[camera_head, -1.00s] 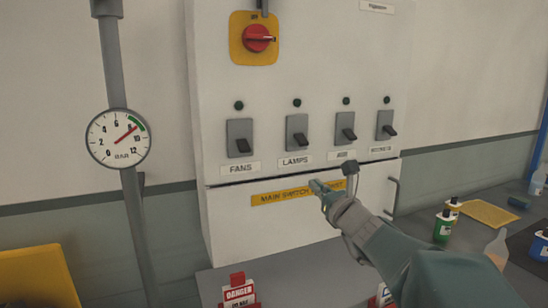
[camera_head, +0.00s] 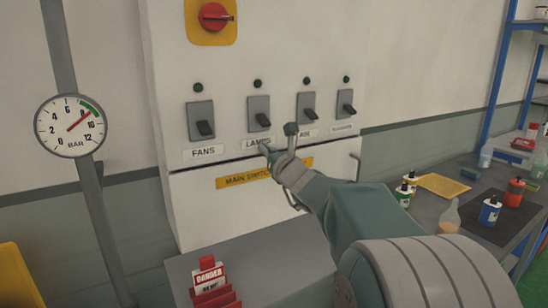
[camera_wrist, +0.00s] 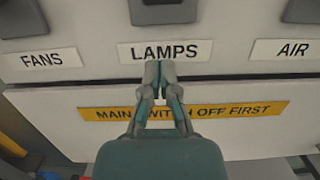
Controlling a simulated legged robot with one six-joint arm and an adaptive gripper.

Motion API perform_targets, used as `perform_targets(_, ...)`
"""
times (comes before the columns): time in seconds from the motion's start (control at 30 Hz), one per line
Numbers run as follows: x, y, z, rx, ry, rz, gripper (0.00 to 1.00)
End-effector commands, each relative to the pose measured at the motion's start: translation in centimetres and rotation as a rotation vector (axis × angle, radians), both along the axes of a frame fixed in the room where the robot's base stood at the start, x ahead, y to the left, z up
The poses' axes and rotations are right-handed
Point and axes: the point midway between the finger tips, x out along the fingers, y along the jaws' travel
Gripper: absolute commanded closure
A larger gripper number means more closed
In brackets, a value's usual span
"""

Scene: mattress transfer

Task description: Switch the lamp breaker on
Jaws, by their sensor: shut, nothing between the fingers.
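The lamp breaker (camera_head: 260,114) is a dark lever on a grey plate, second from the left in the row on the white panel. Its lever points down and outward, like its neighbours. The "LAMPS" label (camera_wrist: 165,51) sits just below it. My gripper (camera_head: 268,150) is shut and empty, with its tips in front of the lower edge of that label. In the wrist view my gripper (camera_wrist: 159,66) points straight at the label, below the breaker. Only the bottom of the lamp breaker's plate (camera_wrist: 163,12) shows there.
The fans breaker (camera_head: 201,121) is to the left, the air breaker (camera_head: 306,107) to the right. A red rotary main switch (camera_head: 214,16) is above. A yellow label (camera_head: 236,181) lies below. A cluttered bench (camera_head: 470,215) stands right; a pressure gauge (camera_head: 70,126) is left.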

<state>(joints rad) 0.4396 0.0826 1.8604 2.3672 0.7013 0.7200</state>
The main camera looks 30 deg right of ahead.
Motion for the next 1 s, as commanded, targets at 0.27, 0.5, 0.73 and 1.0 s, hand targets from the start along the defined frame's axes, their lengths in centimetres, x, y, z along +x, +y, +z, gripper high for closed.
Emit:
perform_targets(0.27,1.0,0.1,2.2,-0.003,-0.003,-0.001,1.0)
perform_targets(0.5,0.1,0.0,3.7,-0.001,0.0,-0.001,1.0)
perform_targets(0.73,0.1,0.0,3.8,0.0,0.001,-0.001,1.0)
perform_targets(1.0,0.0,0.0,3.9,-0.001,0.007,0.0,1.0)
